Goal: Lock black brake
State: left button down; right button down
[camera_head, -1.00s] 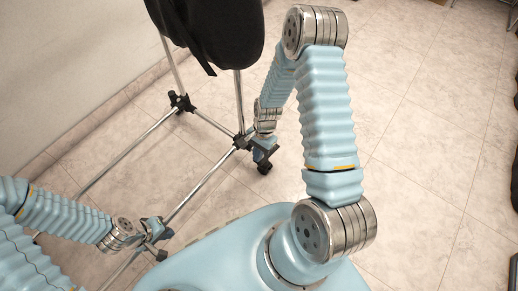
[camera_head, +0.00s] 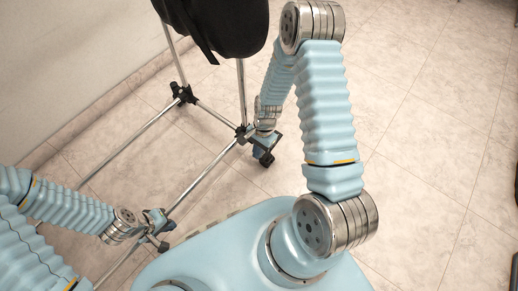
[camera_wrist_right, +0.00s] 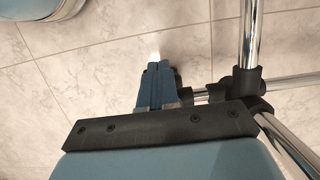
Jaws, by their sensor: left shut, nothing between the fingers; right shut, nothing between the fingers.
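A chrome rack frame (camera_head: 202,176) with black corner joints stands on the tiles. I cannot make out the brake lever on either. My right gripper (camera_head: 262,145) is shut at the right corner, close by the caster; whether it touches cannot be told. In the right wrist view its blue fingers (camera_wrist_right: 155,85) are together and empty, left of a black joint (camera_wrist_right: 246,82). My left gripper (camera_head: 157,222) is shut and empty beside the front left tube.
A black bag-like item (camera_head: 222,22) hangs on the rack above. A wall (camera_head: 60,60) runs along the left. Open tiled floor (camera_head: 430,140) lies to the right. Dark objects (camera_head: 515,180) show at the right edge.

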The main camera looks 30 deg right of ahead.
jog(key=shift+r, duration=0.1)
jog(key=shift+r+p, duration=0.65)
jog(key=shift+r, duration=0.1)
jog(key=p+v, duration=0.2)
jog(key=v, duration=1.1)
jog(key=shift+r+p, duration=0.4)
jog(key=shift+d, duration=0.15)
